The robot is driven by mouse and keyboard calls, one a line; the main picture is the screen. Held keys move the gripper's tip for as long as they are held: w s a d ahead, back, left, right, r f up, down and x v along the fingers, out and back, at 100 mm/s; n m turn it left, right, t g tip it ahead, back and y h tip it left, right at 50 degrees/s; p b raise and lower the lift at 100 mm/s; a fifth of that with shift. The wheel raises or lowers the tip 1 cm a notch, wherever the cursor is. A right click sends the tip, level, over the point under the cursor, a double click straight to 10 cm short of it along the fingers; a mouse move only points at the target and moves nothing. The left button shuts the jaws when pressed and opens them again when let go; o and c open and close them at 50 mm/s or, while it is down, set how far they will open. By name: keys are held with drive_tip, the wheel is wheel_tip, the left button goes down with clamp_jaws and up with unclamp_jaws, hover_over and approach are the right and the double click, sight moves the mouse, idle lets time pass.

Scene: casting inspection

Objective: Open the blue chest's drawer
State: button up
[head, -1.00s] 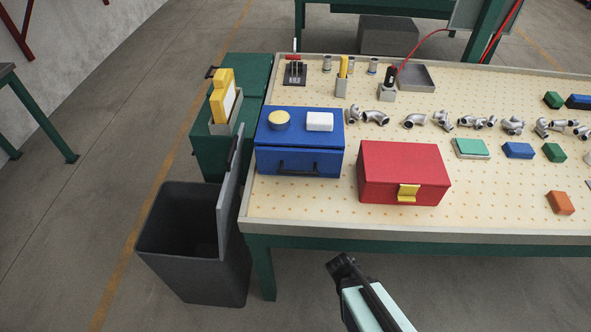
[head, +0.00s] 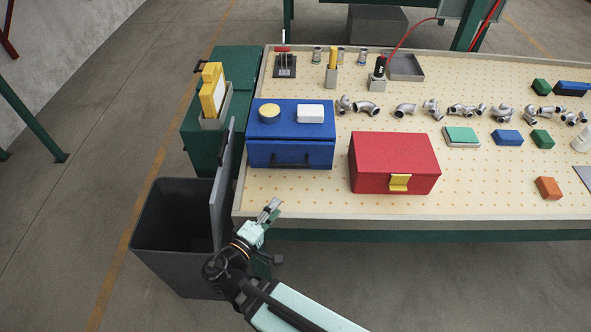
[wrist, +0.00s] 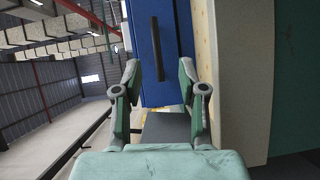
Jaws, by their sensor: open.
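The blue chest (head: 310,137) stands at the left end of the pegboard table, with a dark bar handle (head: 291,159) on its drawer front. The drawer looks shut. A yellow round thing (head: 269,113) and a white block (head: 310,113) lie on its top. My gripper (head: 270,208) is open and empty at the table's front edge, in front of and below the chest, apart from the handle. In the wrist view the blue drawer front (wrist: 143,75) and its handle (wrist: 158,48) show beyond and between the open fingers (wrist: 158,90), with the picture turned sideways.
A red box (head: 394,165) with a yellow latch stands right of the chest. A dark bin (head: 172,225) with a raised lid stands at the table's left front. Pipe fittings (head: 405,110) and coloured blocks lie farther right. The board before the chest is clear.

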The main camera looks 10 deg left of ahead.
sight(290, 166)
drive_tip(key=w+p, duration=0.1)
drive_tip(key=w, duration=0.4)
drive_tip(key=w+n+t+y+p, duration=0.1)
drive_tip(key=w+p, duration=0.1)
drive_tip(key=w, duration=0.4)
drive_tip(key=w+n+y+p, duration=0.1)
drive_tip(key=w+p, duration=0.1)
drive_tip(key=w, duration=0.3)
drive_tip(key=shift+w+d, duration=0.3)
drive_tip(key=shift+w, duration=0.1)
clamp_jaws()
